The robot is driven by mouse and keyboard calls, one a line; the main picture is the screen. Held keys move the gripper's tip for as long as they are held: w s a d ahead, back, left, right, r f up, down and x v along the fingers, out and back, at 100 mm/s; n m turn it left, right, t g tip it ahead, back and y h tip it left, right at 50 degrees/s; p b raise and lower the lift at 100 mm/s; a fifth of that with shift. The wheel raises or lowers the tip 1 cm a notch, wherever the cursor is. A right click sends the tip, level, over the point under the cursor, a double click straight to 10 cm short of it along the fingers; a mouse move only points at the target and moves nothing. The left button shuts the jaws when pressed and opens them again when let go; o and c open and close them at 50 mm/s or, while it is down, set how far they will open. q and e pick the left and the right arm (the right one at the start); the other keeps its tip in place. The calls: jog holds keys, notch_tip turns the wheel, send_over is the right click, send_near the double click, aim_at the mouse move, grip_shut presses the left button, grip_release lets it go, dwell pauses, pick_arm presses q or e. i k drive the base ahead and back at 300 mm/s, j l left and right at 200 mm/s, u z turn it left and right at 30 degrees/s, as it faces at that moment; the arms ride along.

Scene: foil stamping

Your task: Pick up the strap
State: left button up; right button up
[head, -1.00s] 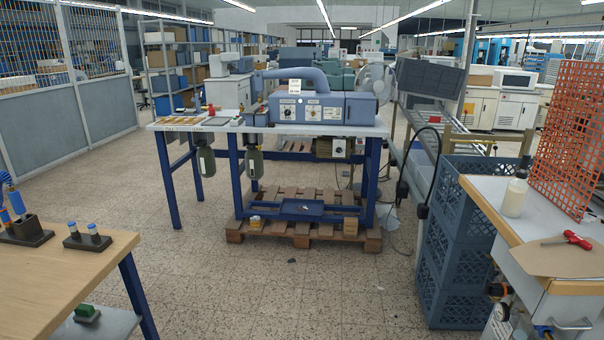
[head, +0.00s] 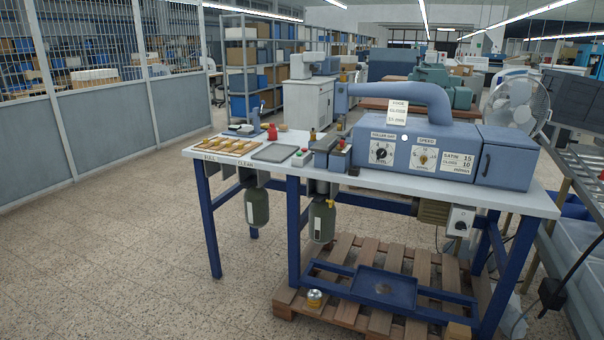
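Several flat yellow-tan strips (head: 232,146) lie side by side at the left end of the white-topped table (head: 262,171), behind the printed word FULL. They are too small here for me to tell whether one is the strap. A dark grey flat pad (head: 274,153) lies to their right, near the word CLEAN. A blue-grey machine (head: 410,150) with two dials and a curved duct stands on the right part of the table. Neither of my grippers is in view.
A wooden pallet (head: 340,318) with a blue tray (head: 384,288) is under the table, and a small can (head: 315,298) stands at its front. Grey bins and a cable are at the right. The floor on the left (head: 120,250) is clear.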

aim_at(229, 146)
jog(key=i+l+u, duration=0.1)
jog(key=i+u, duration=0.2)
jog(key=i, duration=1.2)
jog(key=i+j, duration=0.6)
jog(key=j, duration=0.2)
jog(key=i+j+z, duration=0.1)
jog(key=i+j, duration=0.2)
